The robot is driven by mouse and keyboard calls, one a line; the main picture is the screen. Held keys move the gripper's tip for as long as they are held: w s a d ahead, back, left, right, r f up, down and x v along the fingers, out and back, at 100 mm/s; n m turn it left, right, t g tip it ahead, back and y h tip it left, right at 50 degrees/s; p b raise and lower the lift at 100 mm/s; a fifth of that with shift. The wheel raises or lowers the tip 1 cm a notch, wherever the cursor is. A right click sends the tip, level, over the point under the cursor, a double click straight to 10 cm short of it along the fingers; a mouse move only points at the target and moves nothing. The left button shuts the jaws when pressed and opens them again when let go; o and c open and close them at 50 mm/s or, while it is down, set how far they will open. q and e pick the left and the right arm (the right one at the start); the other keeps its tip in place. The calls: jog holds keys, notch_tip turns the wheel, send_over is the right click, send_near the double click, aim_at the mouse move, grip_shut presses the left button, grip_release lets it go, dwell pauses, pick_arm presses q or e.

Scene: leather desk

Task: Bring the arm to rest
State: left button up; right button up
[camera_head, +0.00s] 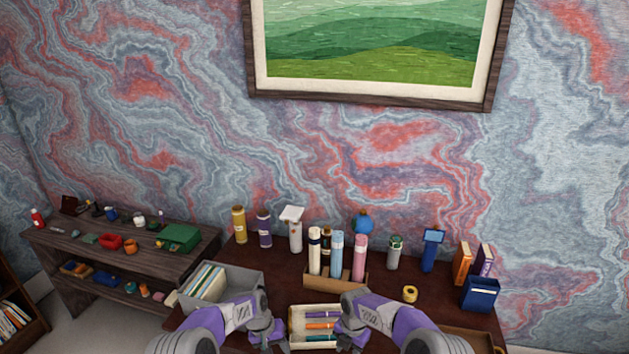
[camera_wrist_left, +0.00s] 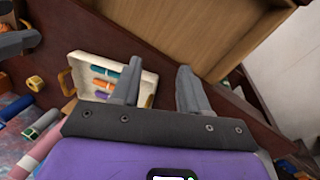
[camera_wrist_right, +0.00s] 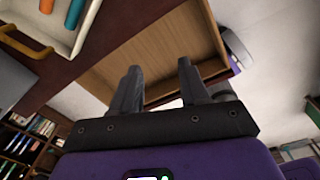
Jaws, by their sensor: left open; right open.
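My left gripper (camera_head: 268,332) and my right gripper (camera_head: 349,334) hang over the front of the dark desk, on either side of a cream tray (camera_head: 294,325) holding several coloured pens. In the left wrist view the left gripper (camera_wrist_left: 155,88) has its two fingers apart with nothing between them, and the tray (camera_wrist_left: 147,84) lies just beyond one finger. In the right wrist view the right gripper (camera_wrist_right: 160,85) is also spread and empty, with a wooden drawer-like box (camera_wrist_right: 150,55) beyond it. Both arms reach in from the bottom of the head view.
A grey box of files (camera_head: 257,281) stands left of the tray. A wooden holder with several bottles (camera_head: 320,281) stands behind it. A yellow tape roll (camera_head: 410,293) and a blue box (camera_head: 480,293) are at right. A side shelf (camera_head: 130,262) stands at left.

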pick_arm(q)
jog(key=s+f, duration=1)
jog(key=s, duration=0.4)
pick_arm(e)
jog(key=s+a+f+m+y, duration=0.1)
jog(key=s+f+m+y, duration=0.1)
jog(key=s+f+m, duration=0.4)
jog(key=s+a+f+m+y, duration=0.15)
jog(key=s+f+m, duration=0.25)
jog(key=s+m, duration=0.45)
pick_arm(q)
jog(key=s+d+n+h, duration=0.1)
jog(key=s+n, duration=0.1)
jog(key=s, duration=1.6)
pick_arm(e)
jog(key=s+d+m, duration=0.2)
jog(key=s+m, duration=1.5)
pick_arm(q)
notch_tip(320, 180, down, 13)
jog(key=b, duration=1.3)
jog(key=shift+w+d, duration=0.2)
pick_arm(e)
notch_tip(320, 180, down, 13)
jog(key=shift+d+t, duration=0.15)
jog(key=shift+t, duration=0.15)
